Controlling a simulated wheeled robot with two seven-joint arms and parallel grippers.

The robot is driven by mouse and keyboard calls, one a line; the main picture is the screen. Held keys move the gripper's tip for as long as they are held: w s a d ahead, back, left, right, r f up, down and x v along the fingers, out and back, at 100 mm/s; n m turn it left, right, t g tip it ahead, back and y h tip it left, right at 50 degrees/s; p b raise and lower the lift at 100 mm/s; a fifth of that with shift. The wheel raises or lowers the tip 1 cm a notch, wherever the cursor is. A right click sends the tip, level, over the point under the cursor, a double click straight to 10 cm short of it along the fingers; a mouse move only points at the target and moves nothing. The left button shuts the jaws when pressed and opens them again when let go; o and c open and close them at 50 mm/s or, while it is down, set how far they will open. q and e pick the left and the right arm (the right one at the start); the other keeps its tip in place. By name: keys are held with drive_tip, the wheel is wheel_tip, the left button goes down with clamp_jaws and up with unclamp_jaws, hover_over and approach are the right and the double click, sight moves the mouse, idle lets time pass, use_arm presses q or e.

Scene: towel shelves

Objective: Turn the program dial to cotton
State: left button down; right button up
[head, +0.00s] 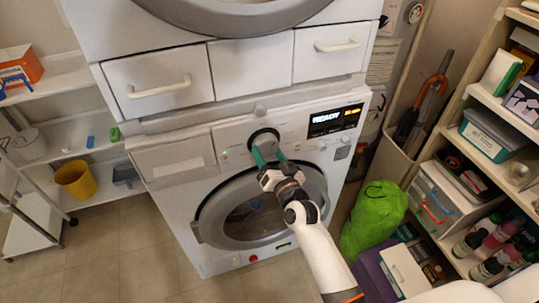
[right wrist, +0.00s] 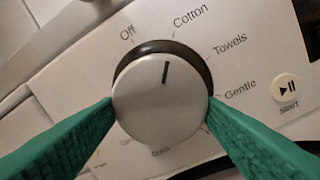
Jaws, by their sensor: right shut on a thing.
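The program dial (right wrist: 150,115) is a round silver knob with a dark mark on the front of the washing machine (head: 185,205). In the right wrist view its mark points up and slightly right, about in line with the tick by the Cotton label (right wrist: 190,17). The Off label (right wrist: 127,33) is to its left; Towels (right wrist: 230,43) and Gentle (right wrist: 240,89) are to its right. My right gripper (right wrist: 160,112) has its green fingers shut on the dial's two sides. It also shows in the head view (head: 268,156), reaching the panel. My left gripper is not in view.
The lit display (head: 335,119) reads READY. A Start button (right wrist: 286,89) is right of the dial. Drawers with handles (head: 159,88) are above. A green bag (head: 374,215) and shelves stand at right; a yellow bucket (head: 75,180) is on the left shelf.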

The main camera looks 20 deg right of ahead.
drive_tip(key=o, duration=1)
drive_tip(key=s, duration=0.8)
drive_tip(key=s+d, duration=0.1)
drive_tip(key=s, duration=0.3)
drive_tip(key=shift+f+b, duration=0.25)
drive_tip(key=shift+b, duration=0.15)
drive_tip(key=shift+f, duration=0.1)
